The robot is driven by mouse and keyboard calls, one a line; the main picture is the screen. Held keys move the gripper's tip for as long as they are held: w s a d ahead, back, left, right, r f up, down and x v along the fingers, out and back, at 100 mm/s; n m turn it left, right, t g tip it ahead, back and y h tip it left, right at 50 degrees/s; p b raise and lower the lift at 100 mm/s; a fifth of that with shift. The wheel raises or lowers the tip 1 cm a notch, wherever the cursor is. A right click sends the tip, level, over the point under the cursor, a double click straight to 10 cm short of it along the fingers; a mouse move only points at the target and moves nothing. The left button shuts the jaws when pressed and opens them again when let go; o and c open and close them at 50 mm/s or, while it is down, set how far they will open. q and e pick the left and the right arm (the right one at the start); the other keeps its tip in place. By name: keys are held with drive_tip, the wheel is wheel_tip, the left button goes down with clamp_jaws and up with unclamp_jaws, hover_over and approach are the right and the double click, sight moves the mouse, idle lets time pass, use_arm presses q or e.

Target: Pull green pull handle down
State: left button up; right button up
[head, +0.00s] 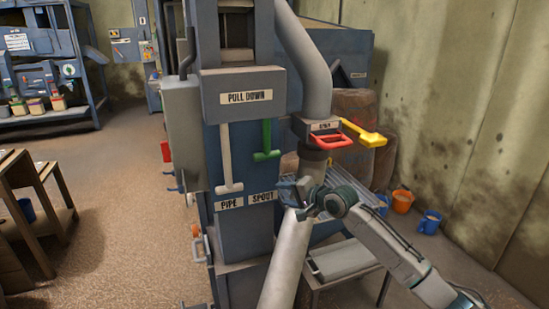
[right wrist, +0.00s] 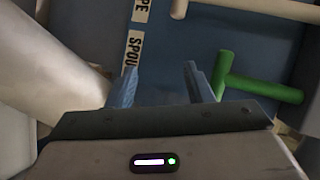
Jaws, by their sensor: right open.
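The green pull handle (head: 267,142) hangs as a T-shape on the front of the elevator column, under the "PULL DOWN" sign (head: 249,97) and above the "SPOUT" label (head: 262,197). My right gripper (head: 291,192) is below it and to its right, in front of the grey pipe. In the right wrist view the jaws (right wrist: 160,80) are open and empty. The green handle's crossbar (right wrist: 262,89) lies just right of the right finger there, seemingly beyond it; I cannot tell whether they touch. My left gripper is not in view.
A white T-handle (head: 229,187) hangs left of the green one, lower down, above the "PIPE" label. A red handle (head: 331,142) and a yellow handle (head: 366,136) stick out to the right. The slanting grey pipe (head: 287,262) runs close below my right gripper.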

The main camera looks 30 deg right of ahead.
sight(278, 154)
drive_tip(key=w+d+r+m+t, duration=0.25)
drive_tip(key=d+r, duration=0.35)
drive_tip(key=r, duration=0.3)
drive_tip(key=shift+m, duration=0.45)
drive_tip(key=p+x, duration=0.1)
drive_tip(key=x, duration=0.4)
drive_tip(key=p+x, duration=0.1)
drive_tip(key=x, duration=0.4)
drive_tip(key=shift+d+f+p, duration=0.1)
drive_tip(key=shift+f+p, duration=0.15)
drive_tip(key=shift+p, duration=0.15)
drive_tip(key=shift+w+f, duration=0.2)
drive_tip(key=shift+w, duration=0.35)
